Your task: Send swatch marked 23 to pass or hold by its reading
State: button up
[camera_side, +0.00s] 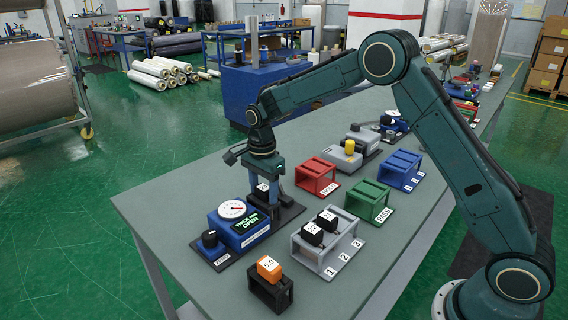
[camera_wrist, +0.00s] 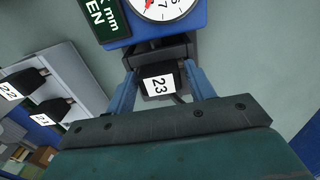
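My gripper (camera_side: 265,183) points down at the gauge's dark base, its fingers on both sides of the black swatch marked 23 (camera_wrist: 158,85). In the wrist view the fingers (camera_wrist: 162,78) appear closed against its sides; contact is partly hidden. The swatch is at the gauge's dark jaw; whether it rests there is unclear. The blue gauge (camera_side: 238,226) has a white dial (camera_side: 231,209) and a green-lettered display reading OPEN (camera_side: 251,221), with no number legible. A green rack labelled PASS (camera_side: 368,199) and a red rack, its label seemingly HOLD (camera_side: 317,175), stand to the right.
A grey rack numbered 1 to 3 (camera_side: 340,243) holds swatches 22 (camera_side: 312,232) and 21 (camera_side: 328,220). An orange block marked 5.0 (camera_side: 269,265) sits in a black stand near the front. A blue rack (camera_side: 401,169) and a grey device with a yellow top (camera_side: 345,157) stand farther back.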

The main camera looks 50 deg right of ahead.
jog(key=shift+a, duration=0.15)
dwell(0.3)
jog(key=o, duration=1.1)
jog(key=shift+c, duration=0.2)
jog(key=shift+r, duration=0.1)
notch_tip(320, 180, up, 14)
